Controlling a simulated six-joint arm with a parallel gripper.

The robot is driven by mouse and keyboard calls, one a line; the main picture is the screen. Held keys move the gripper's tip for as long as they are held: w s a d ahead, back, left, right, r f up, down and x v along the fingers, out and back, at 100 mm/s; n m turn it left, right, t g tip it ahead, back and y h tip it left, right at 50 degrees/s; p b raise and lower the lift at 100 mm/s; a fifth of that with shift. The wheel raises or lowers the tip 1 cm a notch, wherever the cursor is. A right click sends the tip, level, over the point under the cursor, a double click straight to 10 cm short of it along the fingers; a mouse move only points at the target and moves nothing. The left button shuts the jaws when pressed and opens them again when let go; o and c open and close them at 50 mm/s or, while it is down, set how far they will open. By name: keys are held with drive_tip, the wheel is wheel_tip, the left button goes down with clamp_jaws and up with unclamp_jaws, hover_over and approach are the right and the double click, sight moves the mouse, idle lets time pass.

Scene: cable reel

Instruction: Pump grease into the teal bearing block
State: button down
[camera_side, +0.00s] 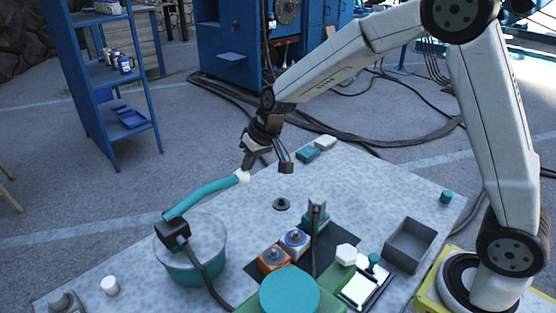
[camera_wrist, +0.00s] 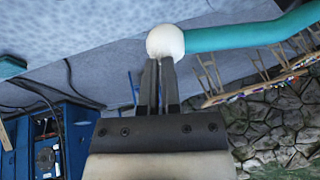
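The grease pump is a teal bucket (camera_side: 190,267) with a grey lid and a dark pump head (camera_side: 172,232). Its teal lever (camera_side: 205,192) slopes up to a white knob (camera_side: 241,177). My gripper (camera_side: 246,166) points down at the knob, its tips at or touching it. In the wrist view the narrow fingers (camera_wrist: 161,62) are close together, ending at the lower edge of the knob (camera_wrist: 165,40), not around it. The teal bearing block (camera_side: 318,217) stands on a dark mat with a grey fitting on top. A black hose (camera_side: 205,277) leaves the pump head; its far run is partly hidden.
Orange (camera_side: 274,261) and blue (camera_side: 295,240) bearing blocks sit beside the teal one. A large teal cylinder (camera_side: 289,292) stands in front, a grey open bin (camera_side: 410,244) right. The table's back middle is mostly clear.

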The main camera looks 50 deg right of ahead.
wheel_tip(320, 180, down, 7)
drive_tip(key=shift+s+d, duration=0.15)
drive_tip(key=shift+d, duration=0.05)
idle(0.5)
drive_tip(key=shift+r, duration=0.15)
drive_tip(key=s+d+r, duration=0.4)
drive_tip(key=d+r, duration=0.4)
drive_tip(key=r, duration=0.3)
drive_tip(key=shift+r, duration=0.2)
drive_tip(key=shift+w, duration=0.1)
idle(1.0)
